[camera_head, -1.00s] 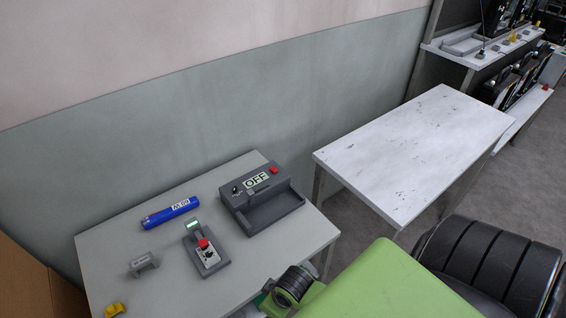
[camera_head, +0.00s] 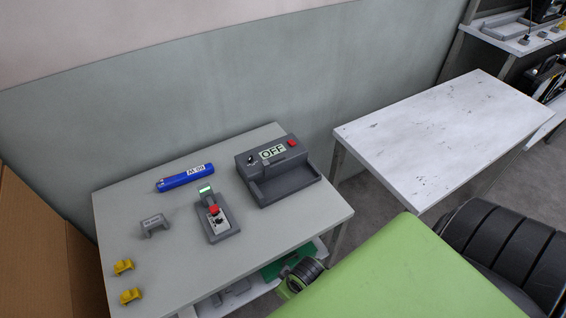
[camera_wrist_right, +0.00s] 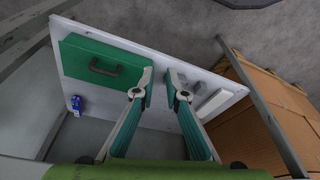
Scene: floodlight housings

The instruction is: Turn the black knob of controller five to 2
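A small grey controller (camera_head: 222,230) lies on the grey table, with a small lit screen (camera_head: 206,190) at its back, a red button (camera_head: 214,209) and a black knob (camera_head: 219,219). A larger dark grey unit (camera_head: 285,182) stands behind it to the right, with a display reading OFF, a red button (camera_head: 292,143) and a black knob (camera_head: 252,159). I cannot read a number five on either, nor a knob setting. My right gripper (camera_wrist_right: 159,76) is open and empty in the right wrist view, over a shelf. My left gripper is in no view.
On the table (camera_head: 285,230) are a blue cylinder (camera_head: 186,177), a grey bracket (camera_head: 155,225) and two yellow pieces (camera_head: 123,267). A white table (camera_head: 440,130) stands to the right. The wrist view shows a green case (camera_wrist_right: 85,62) and a cardboard box (camera_wrist_right: 270,110).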

